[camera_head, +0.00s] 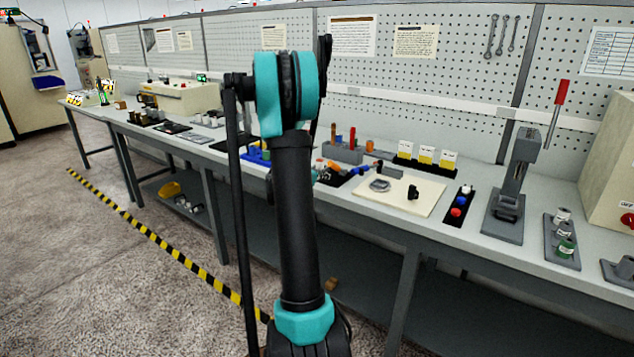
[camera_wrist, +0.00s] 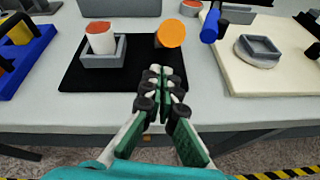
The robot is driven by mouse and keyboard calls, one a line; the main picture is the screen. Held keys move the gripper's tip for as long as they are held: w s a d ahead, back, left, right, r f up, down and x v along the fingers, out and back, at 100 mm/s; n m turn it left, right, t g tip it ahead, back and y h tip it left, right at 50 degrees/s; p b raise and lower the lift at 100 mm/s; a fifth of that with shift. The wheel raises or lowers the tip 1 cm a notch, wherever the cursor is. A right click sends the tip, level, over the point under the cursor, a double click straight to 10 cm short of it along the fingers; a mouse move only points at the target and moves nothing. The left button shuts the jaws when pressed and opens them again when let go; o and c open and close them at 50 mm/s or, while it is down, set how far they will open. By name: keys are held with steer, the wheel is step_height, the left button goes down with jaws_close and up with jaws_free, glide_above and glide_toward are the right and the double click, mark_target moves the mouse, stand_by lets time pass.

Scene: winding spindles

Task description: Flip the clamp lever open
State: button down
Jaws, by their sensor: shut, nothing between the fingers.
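No part is clearly recognisable as the clamp lever. In the wrist view my gripper (camera_wrist: 160,84) is shut and empty, its fingertips over the front part of a black mat (camera_wrist: 92,72). Just beyond the fingertips is an orange round-ended piece (camera_wrist: 170,33). On the mat's left, a grey block (camera_wrist: 103,61) holds a white cylinder with a red top (camera_wrist: 101,37). In the head view my arm hides much of this area.
The cream board carries a grey square-topped part (camera_wrist: 260,50); a black knob (camera_head: 413,192) shows on it in the head view. A press with a raised red handle (camera_head: 561,92) stands farther right. A blue tray (camera_wrist: 28,45) lies left of the mat. The bench front is clear.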

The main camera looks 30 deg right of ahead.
steer(key=shift+w+d+r, duration=0.1)
steer(key=shift+d+r, duration=0.5)
steer(key=shift+r, duration=0.1)
steer(key=shift+d+r+g+y, duration=0.1)
steer(key=shift+r+g+y, duration=0.2)
steer(key=shift+y, duration=0.2)
